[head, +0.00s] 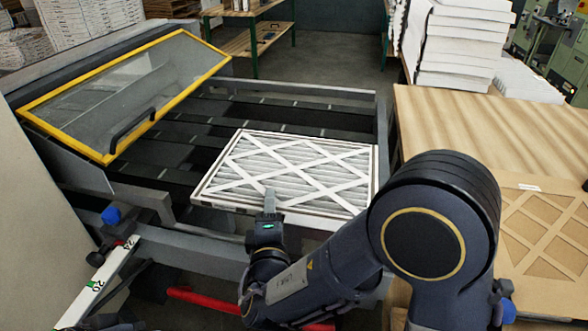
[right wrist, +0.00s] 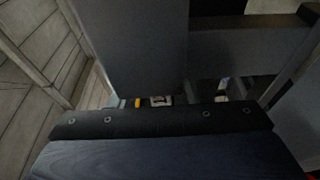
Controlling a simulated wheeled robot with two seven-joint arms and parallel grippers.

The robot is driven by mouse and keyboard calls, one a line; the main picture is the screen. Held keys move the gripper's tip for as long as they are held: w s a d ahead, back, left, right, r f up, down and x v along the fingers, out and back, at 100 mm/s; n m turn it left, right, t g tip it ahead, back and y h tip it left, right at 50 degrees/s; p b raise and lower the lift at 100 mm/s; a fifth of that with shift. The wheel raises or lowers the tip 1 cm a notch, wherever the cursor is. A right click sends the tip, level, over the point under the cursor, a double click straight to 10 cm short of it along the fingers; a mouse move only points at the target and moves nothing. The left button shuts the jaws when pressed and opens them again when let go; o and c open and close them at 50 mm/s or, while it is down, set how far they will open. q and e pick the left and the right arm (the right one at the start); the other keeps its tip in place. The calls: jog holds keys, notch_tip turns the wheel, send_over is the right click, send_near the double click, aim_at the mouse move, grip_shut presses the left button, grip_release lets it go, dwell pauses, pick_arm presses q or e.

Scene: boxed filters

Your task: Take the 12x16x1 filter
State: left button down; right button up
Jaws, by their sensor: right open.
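The filter (head: 330,165), a white pleated panel with a criss-cross lattice and pale frame, lies flat on the dark slatted bed of the machine. My right gripper (head: 268,204) is at the filter's front edge, left of the edge's middle. One grey finger shows over that edge; the other is hidden, and I cannot tell whether either touches. The gripper is open. In the right wrist view, a grey finger (right wrist: 138,45) fills the upper middle, with the filter's pleated face (right wrist: 35,50) at the left. No size label is readable on the filter. My left gripper is not in view.
A yellow-framed clear guard (head: 130,90) with a black handle stands at the bed's left. A cardboard-topped table (head: 480,130) is at the right, with a lattice sheet (head: 555,235) on it. White stacks (head: 460,45) stand behind. A ruler rail (head: 98,285) is at front left.

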grip_shut()
